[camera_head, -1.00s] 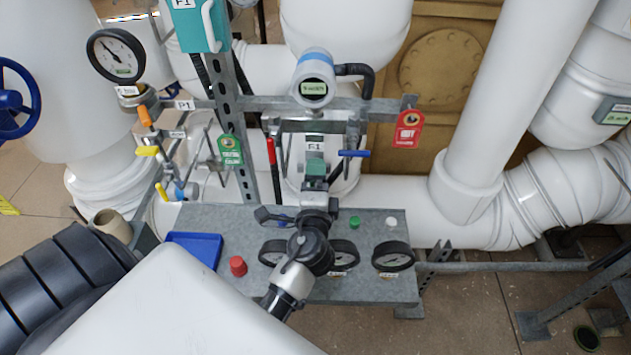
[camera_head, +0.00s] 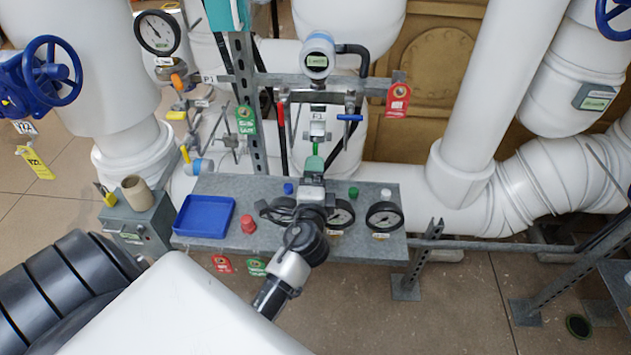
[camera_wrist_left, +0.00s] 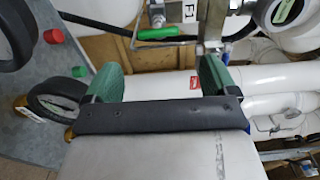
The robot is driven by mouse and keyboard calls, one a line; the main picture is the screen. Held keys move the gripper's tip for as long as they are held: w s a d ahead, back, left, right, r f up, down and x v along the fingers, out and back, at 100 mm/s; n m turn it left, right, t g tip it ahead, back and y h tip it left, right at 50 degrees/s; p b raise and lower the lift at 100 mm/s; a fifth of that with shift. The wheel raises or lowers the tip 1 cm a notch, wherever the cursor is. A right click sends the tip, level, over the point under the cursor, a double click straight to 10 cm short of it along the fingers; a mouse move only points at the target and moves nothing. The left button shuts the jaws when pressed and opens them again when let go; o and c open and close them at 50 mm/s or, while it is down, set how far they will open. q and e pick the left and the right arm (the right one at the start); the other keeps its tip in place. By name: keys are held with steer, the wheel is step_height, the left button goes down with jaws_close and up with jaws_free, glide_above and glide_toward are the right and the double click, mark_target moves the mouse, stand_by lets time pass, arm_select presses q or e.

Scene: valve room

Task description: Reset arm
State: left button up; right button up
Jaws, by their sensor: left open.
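My left arm comes in from the lower left of the head view and reaches over a grey metal shelf (camera_head: 350,247). My left gripper (camera_head: 314,166) is at its end, over the shelf's back edge, in front of the valve rack. In the left wrist view the gripper (camera_wrist_left: 160,78) shows two green finger pads well apart, with nothing between them. A green-handled valve (camera_wrist_left: 165,33) lies beyond the fingers in that view. Whether the fingers touch anything cannot be told. My right arm and gripper are not in view.
The shelf holds a blue tray (camera_head: 204,216), a red cap (camera_head: 248,224) and pressure gauges (camera_head: 384,217). A metal upright (camera_head: 245,100) carries hanging tags. White pipes (camera_head: 500,100) stand behind and to the right. A blue handwheel (camera_head: 52,70) is at the left. Floor shows below the shelf.

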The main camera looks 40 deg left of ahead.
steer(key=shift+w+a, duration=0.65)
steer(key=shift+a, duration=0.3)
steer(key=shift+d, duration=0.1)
